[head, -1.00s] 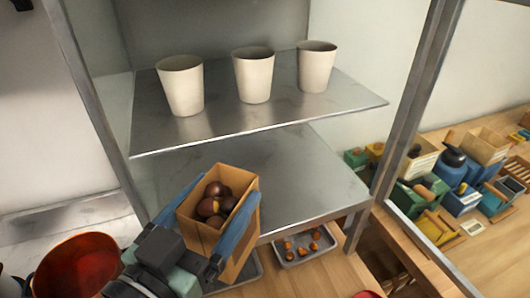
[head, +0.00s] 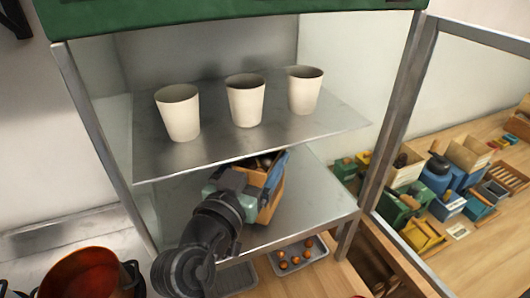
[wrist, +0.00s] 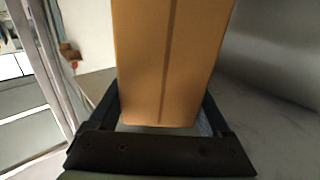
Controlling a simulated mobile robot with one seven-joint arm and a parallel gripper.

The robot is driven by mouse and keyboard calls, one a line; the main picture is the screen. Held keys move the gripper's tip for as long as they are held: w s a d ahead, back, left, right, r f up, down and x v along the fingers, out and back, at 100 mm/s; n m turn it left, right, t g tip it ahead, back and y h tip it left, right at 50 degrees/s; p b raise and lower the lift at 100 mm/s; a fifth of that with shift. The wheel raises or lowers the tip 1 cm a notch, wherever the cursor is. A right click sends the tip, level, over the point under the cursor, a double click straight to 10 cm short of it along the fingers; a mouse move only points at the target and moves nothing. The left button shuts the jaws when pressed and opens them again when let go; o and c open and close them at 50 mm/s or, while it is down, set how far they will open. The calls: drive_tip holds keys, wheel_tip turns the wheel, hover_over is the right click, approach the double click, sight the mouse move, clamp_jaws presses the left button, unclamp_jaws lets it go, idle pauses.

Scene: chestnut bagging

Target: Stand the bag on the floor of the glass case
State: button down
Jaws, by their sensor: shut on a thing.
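The brown paper bag (head: 270,201) with dark chestnuts in its open top is in my gripper (head: 262,185). In the wrist view the bag (wrist: 170,60) fills the space between the two fingers of my gripper (wrist: 160,120), which are shut on its sides. The bag is inside the glass case, below the middle shelf (head: 165,155) and over the case floor (head: 310,208). The shelf edge and my gripper hide part of it. I cannot tell whether its bottom touches the floor.
Several pale cups, including the left one (head: 178,112), stand on the shelf just above my gripper. The case's right front post (head: 400,110) is to the right. A red pot (head: 85,275) stands at lower left. A tray of orange-brown pieces (head: 300,257) lies below the case.

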sight(258, 169)
drive_tip(key=shift+w+d+f+p, duration=0.25)
drive_tip(key=shift+w+f, duration=0.1)
drive_tip(key=shift+w, duration=0.2)
drive_tip(key=shift+w+d+f+p, duration=0.2)
drive_tip(key=shift+w+f, duration=0.1)
drive_tip(key=shift+w, duration=0.25)
unclamp_jaws()
drive_tip(key=shift+f, duration=0.15)
